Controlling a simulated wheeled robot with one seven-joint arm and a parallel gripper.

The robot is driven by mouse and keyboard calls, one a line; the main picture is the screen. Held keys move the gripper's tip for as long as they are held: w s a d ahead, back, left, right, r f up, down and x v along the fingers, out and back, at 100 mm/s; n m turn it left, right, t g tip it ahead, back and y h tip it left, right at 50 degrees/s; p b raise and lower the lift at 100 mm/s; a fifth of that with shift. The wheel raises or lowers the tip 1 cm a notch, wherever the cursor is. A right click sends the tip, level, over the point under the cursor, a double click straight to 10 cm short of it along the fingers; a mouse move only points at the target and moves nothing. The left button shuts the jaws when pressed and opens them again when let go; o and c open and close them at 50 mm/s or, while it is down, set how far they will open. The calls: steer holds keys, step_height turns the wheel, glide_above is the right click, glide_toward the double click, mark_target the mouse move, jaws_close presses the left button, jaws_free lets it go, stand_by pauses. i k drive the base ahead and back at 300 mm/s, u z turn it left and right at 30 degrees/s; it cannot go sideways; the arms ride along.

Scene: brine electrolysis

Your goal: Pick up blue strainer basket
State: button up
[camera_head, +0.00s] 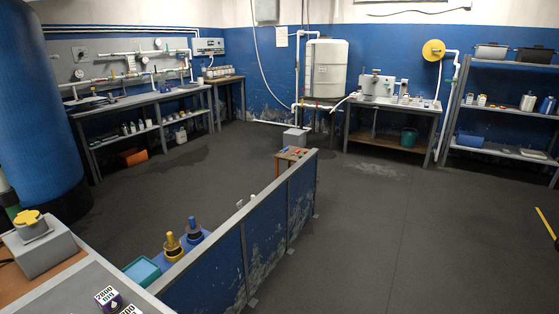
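I cannot make out for sure which thing is the blue strainer basket. A blue rounded object (470,140) lies on the lower level of the right-hand shelf rack. A small blue item (284,152) lies beside a red one on a little wooden stool beyond the low partition. A blue-based post-like part (194,232) stands next to a yellow one (172,246) behind the near end of the partition. All are too small or far to show any mesh. My gripper is not in view.
A low blue partition (262,240) runs from the near left to mid-room. A grey bench (90,292) is at lower left, by a big blue tank (40,95). Benches line the back and left walls.

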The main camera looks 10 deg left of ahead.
mark_target(193, 229)
steer(key=u, duration=0.6)
steer(key=i, duration=0.85)
steer(key=u, duration=0.8)
steer(key=i, duration=0.3)
steer(key=z, duration=1.95)
steer(key=i, duration=2.3)
steer(key=u, duration=0.05)
